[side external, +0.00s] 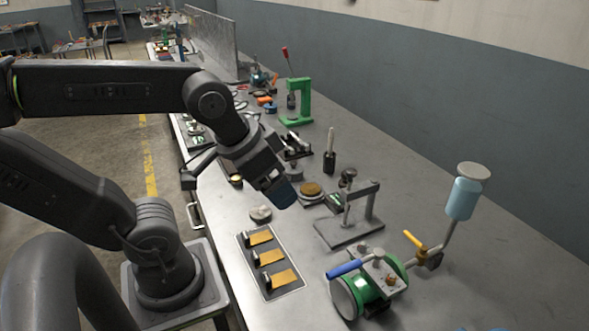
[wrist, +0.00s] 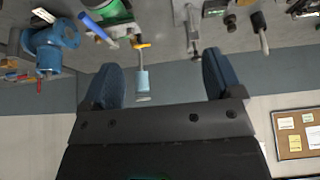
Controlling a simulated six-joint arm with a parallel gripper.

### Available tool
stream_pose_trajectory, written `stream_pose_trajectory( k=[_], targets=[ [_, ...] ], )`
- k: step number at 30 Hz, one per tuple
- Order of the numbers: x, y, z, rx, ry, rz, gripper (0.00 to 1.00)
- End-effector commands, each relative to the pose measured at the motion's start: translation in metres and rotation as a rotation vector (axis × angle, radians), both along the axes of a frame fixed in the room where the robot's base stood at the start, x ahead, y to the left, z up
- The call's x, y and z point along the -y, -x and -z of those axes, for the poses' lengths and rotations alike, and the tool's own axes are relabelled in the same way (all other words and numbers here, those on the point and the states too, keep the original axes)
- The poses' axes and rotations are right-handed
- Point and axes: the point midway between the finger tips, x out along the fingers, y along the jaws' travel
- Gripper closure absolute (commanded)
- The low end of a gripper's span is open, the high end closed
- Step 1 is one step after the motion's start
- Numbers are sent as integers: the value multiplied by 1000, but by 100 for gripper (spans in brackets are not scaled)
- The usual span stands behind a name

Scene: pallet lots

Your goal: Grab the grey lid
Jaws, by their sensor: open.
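A light blue cylinder (side external: 463,199) stands on a bent grey pipe at the right of the bench, with a flat round grey lid (side external: 473,171) on its top. In the wrist view the cylinder (wrist: 142,81) appears upside down between my fingers but well beyond them, and the lid (wrist: 144,98) shows at its end. A separate small grey disc (side external: 261,213) lies flat near the bench's front edge; I cannot tell whether it is a lid. My gripper (side external: 283,194), with blue fingers, is open and empty above the bench, left of the cylinder. Its open fingers (wrist: 160,80) also show in the wrist view.
A tray with yellow pieces (side external: 270,260) is at the front. A green press (side external: 297,100) stands farther back.

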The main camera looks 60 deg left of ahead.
Motion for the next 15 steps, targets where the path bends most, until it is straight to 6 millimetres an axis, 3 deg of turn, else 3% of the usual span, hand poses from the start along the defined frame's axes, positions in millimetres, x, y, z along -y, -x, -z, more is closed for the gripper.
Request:
stream_pose_trajectory(
  k=[5,11,15],
  targets=[
    [0,0,0,0,0,0,3],
    [0,0,0,0,0,-1,3],
    [-8,-12,-3,-17,7,-71,3]
  ],
)
